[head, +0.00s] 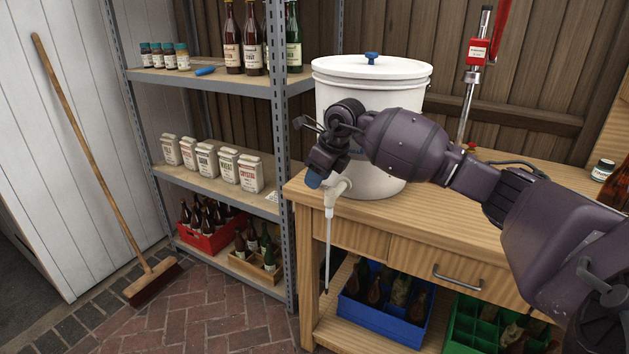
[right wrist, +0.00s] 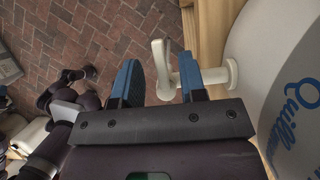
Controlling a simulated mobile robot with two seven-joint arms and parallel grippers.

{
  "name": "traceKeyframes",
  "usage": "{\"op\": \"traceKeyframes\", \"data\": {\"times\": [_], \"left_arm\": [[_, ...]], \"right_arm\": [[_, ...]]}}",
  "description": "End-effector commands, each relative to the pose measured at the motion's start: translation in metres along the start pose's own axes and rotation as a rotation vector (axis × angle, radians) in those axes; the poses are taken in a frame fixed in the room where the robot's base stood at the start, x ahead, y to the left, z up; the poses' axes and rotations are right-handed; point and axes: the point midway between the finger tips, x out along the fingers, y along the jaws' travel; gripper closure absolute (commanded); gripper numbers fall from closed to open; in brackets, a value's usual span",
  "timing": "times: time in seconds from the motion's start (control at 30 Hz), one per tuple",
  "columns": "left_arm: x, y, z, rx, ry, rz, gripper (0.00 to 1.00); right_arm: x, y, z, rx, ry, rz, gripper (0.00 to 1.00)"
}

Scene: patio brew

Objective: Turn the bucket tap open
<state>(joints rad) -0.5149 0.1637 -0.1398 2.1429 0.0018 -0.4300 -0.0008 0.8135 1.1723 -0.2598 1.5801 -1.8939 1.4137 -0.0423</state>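A white lidded bucket (head: 372,180) stands on the wooden bench. Its pale tap (head: 335,193) sticks out low at the front, with a long thin tube hanging from it; the tap also shows in the right wrist view (right wrist: 217,76). My right gripper (head: 313,181) is at the tap, partly hiding it in the head view. In the right wrist view its two blue fingers (right wrist: 160,82) are apart. The tap's upright lever (right wrist: 160,62) shows between them, and the right finger overlaps the tap's barrel. I cannot tell whether they touch. My left gripper cannot be made out.
The bench (head: 460,205) has a red bottle capper (head: 478,55) at the back. Below are a blue crate (head: 380,318) and a green crate (head: 490,330) with bottles. A metal shelf (head: 215,85) stands left, a broom (head: 95,150) further left.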

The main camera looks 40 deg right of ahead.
Motion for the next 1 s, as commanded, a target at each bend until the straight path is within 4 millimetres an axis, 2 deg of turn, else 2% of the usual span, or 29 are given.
{"op": "traceKeyframes", "data": {"times": [0.13,0.47,0.7,1.0], "left_arm": [[0.0001,0.0002,0.0031,-0.003,-0.006,-0.001,0.57],[-0.0008,0.0008,0.0015,-0.009,-0.003,-0.003,0.57],[-0.0009,0.001,0.0017,-0.009,-0.003,-0.003,0.57],[-0.0007,0.0013,0.003,-0.009,-0.005,-0.002,0.57]], "right_arm": [[0.0094,-0.0002,0.0001,0.0,-0.001,0.0,0.62],[0.0104,-0.0001,0.0005,0.0,-0.002,-0.001,0.62],[0.0106,-0.0001,0.0003,0.0,-0.001,-0.001,0.98],[0.0109,0.0004,0.0,-0.013,0.0,0.005,1.0]]}}
